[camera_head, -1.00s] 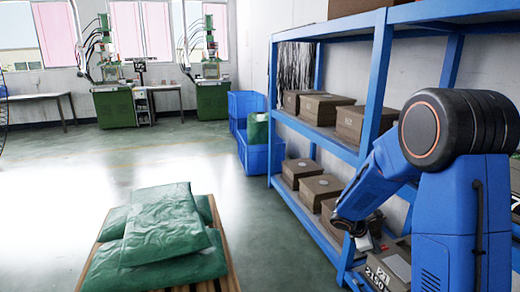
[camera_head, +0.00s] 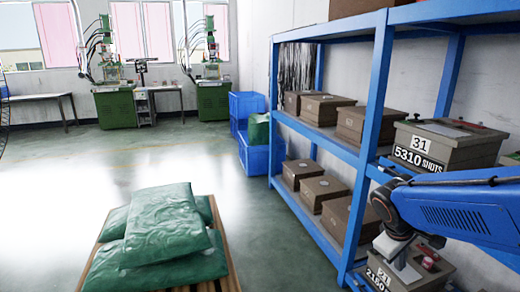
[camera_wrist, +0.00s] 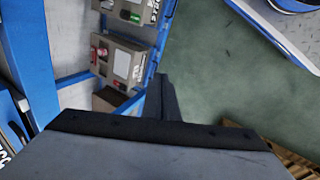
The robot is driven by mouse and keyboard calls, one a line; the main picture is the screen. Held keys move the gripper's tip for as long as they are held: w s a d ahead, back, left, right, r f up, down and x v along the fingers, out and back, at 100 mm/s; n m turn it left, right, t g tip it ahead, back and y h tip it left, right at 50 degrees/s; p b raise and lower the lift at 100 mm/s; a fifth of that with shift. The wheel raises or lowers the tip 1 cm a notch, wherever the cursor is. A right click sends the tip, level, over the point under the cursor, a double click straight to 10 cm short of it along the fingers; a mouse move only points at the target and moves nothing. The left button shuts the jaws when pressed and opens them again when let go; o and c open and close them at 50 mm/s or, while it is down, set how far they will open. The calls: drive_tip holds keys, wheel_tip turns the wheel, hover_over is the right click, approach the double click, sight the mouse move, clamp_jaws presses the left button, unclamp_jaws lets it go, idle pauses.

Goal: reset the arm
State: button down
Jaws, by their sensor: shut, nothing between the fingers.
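My blue arm (camera_head: 462,214) reaches in from the right edge in the head view, in front of the blue shelf rack. Its dark wrist end points down near the lower shelf, and the fingertips are hard to make out there. In the wrist view my gripper (camera_wrist: 164,88) shows as dark fingers closed together beyond a wide grey body with a black edge. Nothing is held between them. The fingers hang over the green floor, beside the rack, apart from the boxes.
The blue rack (camera_head: 372,95) holds several brown boxes. One marked 31 (camera_head: 448,142) sits behind my arm; another (camera_head: 408,275) is below my wrist. Green sacks (camera_head: 165,225) lie on a wooden pallet at lower left. Blue bins (camera_head: 262,158) stand beyond. The middle floor is clear.

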drive_tip(key=s+a+r+m+t+y, duration=0.1)
drive_tip(key=s+a+m+y, duration=0.1)
drive_tip(key=s+a, duration=0.2)
drive_tip(key=s+a+r+m+t+y, duration=0.1)
drive_tip(key=s+a+r+m+y, duration=0.1)
drive_tip(key=s, duration=0.8)
drive_tip(key=shift+a+r+m, duration=0.25)
drive_tip(key=shift+a+m, duration=0.45)
drive_tip(key=shift+a, duration=0.55)
drive_tip(key=c, duration=2.5)
unclamp_jaws()
